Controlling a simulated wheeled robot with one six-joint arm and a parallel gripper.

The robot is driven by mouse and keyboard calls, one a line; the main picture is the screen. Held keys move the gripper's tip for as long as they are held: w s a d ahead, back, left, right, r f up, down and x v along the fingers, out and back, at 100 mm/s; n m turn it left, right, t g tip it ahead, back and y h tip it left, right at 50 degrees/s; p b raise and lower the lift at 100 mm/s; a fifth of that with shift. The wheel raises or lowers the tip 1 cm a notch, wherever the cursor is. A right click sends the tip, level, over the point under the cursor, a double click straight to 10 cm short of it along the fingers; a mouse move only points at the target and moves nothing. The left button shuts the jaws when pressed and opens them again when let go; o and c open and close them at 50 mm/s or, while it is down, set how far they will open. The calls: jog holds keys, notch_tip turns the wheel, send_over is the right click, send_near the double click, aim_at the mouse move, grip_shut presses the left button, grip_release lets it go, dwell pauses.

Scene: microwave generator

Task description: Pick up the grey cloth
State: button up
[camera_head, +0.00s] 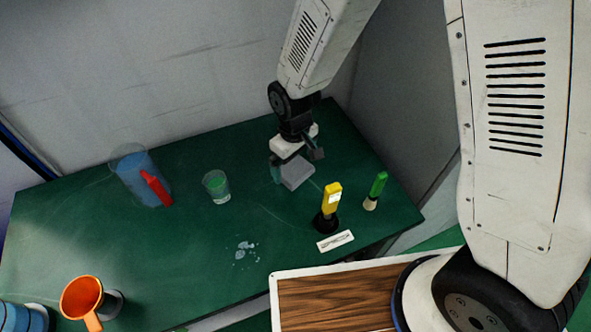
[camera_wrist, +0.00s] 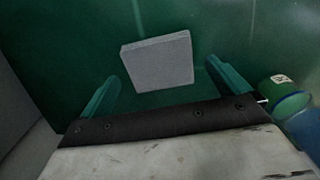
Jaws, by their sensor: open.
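The grey cloth (camera_head: 297,173) is a flat, folded-looking square on the green table, just below my gripper in the head view. It also shows in the wrist view (camera_wrist: 158,62), lying ahead of the fingers. My gripper (camera_head: 294,163) is at the far right part of the table. In the wrist view my gripper (camera_wrist: 168,88) has its two green fingers spread wide, with the cloth between and beyond them. The gripper is open and holds nothing. The exact gap between the fingertips and the cloth is hard to tell.
On the green table (camera_head: 180,270), a yellow-topped item (camera_head: 332,197) on a black base and a green-topped item (camera_head: 376,188) stand right of the cloth. Walls border the back.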

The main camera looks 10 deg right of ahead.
aim_at(295, 169)
jog(key=shift+f, duration=0.9)
jog(key=c, duration=1)
jog(key=shift+o, duration=0.2)
notch_tip(295, 169, up, 10)
